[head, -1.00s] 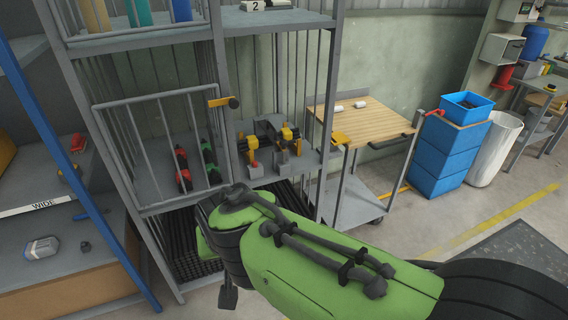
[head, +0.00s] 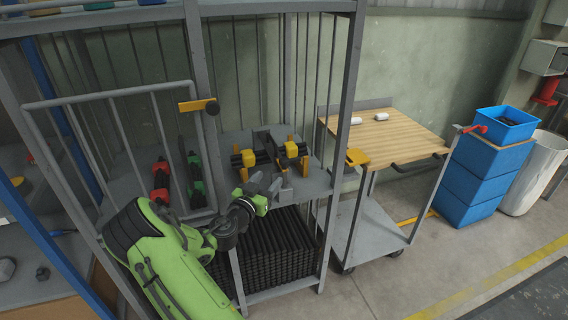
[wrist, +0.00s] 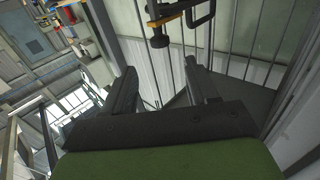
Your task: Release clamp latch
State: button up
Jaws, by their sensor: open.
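Two black-and-yellow clamps, a left one (head: 248,158) and a right one (head: 290,150), stand on the middle shelf of the barred rack in the head view. A yellow bar latch with a dark round knob (head: 198,106) sits on the rack's front post, above and left of them. My gripper (head: 272,187) is at the shelf's front edge, just below the clamps. In the wrist view my gripper (wrist: 162,76) is open, with nothing between its fingers. An orange-and-black clamp part (wrist: 160,22) shows beyond the fingertips, apart from them. Which part is the clamp latch I cannot tell.
Red clamps (head: 160,182) and green clamps (head: 195,178) stand behind a barred door frame (head: 110,97) on the left. Black stacked crates (head: 275,245) fill the space below the shelf. A wood-topped cart (head: 400,135) and blue bins (head: 478,165) stand to the right.

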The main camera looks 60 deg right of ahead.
aim_at(282, 164)
jog(key=d, duration=1.2)
jog(key=shift+a, duration=0.1)
jog(key=shift+c, duration=0.3)
jog(key=c, duration=0.9)
